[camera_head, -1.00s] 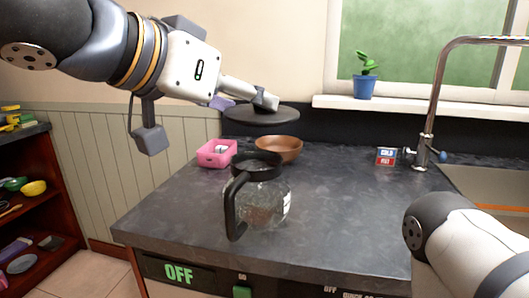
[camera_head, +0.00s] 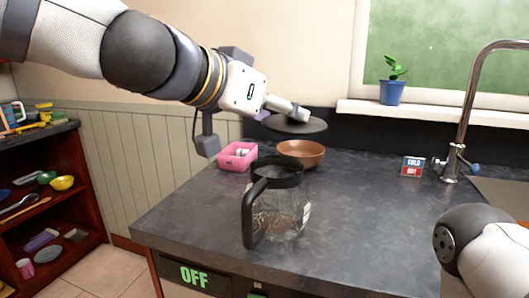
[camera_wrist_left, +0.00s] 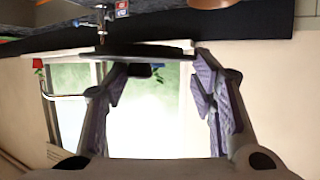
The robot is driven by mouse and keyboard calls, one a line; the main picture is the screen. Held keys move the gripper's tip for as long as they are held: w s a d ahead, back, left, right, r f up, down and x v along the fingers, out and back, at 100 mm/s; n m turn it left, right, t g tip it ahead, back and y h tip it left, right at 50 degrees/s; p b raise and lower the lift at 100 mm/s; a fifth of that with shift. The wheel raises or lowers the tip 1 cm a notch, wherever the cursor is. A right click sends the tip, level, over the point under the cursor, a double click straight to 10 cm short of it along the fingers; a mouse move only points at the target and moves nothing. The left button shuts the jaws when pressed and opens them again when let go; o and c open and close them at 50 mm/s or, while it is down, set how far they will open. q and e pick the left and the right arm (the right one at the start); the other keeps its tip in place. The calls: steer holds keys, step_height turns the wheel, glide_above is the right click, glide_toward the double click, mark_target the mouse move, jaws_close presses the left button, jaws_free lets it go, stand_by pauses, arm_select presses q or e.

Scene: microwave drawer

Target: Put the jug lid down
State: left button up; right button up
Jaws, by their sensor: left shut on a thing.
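The jug lid (camera_head: 314,127) is a dark, flat, round disc. My left gripper (camera_head: 299,115) is shut on it and holds it about level above the back of the counter, over the brown bowl in the picture. In the left wrist view the lid (camera_wrist_left: 140,50) shows edge-on at the tips of the gripper's purple-padded fingers (camera_wrist_left: 165,72). The glass jug (camera_head: 285,210) stands upright and open on the counter, with a black rim and a black handle at left. My right gripper is out of view; only part of my right arm shows at lower right.
A brown bowl (camera_head: 301,153) and a pink box (camera_head: 237,156) stand at the back of the counter (camera_head: 370,230). A tap (camera_head: 466,110) and a hot/cold sign (camera_head: 412,167) are at right. The counter right of the jug is clear. A potted plant (camera_head: 391,88) stands on the windowsill.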

arm_select(q)
steer(key=w+a+f+b, duration=0.2)
steer(key=w+f, duration=0.2)
steer(key=f, duration=0.4)
steer(key=shift+w+f, duration=0.15)
steer(key=shift+f, duration=0.1)
steer(key=shift+a+f, duration=0.1)
steer(key=shift+f, duration=0.05)
steer(key=shift+c, duration=0.3)
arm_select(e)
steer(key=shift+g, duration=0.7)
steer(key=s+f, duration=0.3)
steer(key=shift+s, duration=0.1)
arm_select(q)
steer(key=o, duration=1)
steer(key=shift+r, duration=0.2)
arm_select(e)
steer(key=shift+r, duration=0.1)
